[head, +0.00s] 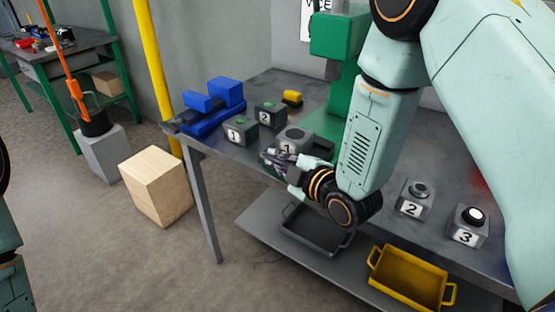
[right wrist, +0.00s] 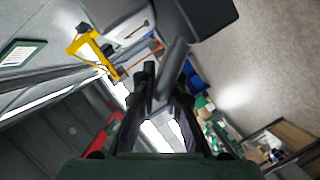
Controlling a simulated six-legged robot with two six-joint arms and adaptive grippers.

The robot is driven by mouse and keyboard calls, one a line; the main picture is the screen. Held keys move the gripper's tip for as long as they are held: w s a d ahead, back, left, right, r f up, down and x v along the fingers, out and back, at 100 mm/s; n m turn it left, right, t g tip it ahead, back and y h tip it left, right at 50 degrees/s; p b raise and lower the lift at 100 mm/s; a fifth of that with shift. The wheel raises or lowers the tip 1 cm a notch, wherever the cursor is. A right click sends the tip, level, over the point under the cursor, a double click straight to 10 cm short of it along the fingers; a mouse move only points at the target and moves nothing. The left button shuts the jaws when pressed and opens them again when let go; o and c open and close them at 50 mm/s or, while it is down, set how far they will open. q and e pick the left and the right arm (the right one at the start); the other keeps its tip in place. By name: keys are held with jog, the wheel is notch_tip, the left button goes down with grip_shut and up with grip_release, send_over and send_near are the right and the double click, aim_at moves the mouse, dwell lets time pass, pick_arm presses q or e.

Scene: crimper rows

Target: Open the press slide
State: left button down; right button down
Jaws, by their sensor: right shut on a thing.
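The green press (head: 337,38) stands on the workbench, partly hidden behind my right arm. At its foot is a grey block with a round top marked 1 (head: 292,138). My right gripper (head: 277,160) is at the bench's front edge, just in front of this block. In the right wrist view, my right gripper (right wrist: 160,82) is shut on a dark grey bar (right wrist: 174,62), seen between its fingertips. I cannot tell how the bar joins the press slide, as my gripper and arm hide that part. My left gripper is out of view.
Blocks 2 (head: 413,201) and 3 (head: 468,228) stand right. Below are a yellow tray (head: 410,282) and a dark tray (head: 316,232). A wooden box (head: 155,185) stands on the floor.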

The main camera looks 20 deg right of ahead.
jog(key=shift+a+r, duration=0.15)
jog(key=shift+r, duration=0.25)
jog(key=shift+w, duration=0.15)
jog(key=c, duration=1.7)
grip_release()
jog(key=shift+w+d+f, duration=0.1)
jog(key=shift+d+f, duration=0.05)
jog(key=shift+d, duration=0.25)
jog(key=o, duration=0.3)
jog(key=shift+a, duration=0.1)
jog(key=shift+s+a, duration=0.1)
jog(key=shift+s, duration=0.1)
jog(key=shift+f, duration=0.15)
jog(key=shift+s+d, duration=0.3)
jog(key=shift+s, duration=0.05)
jog(key=v, duration=1.1)
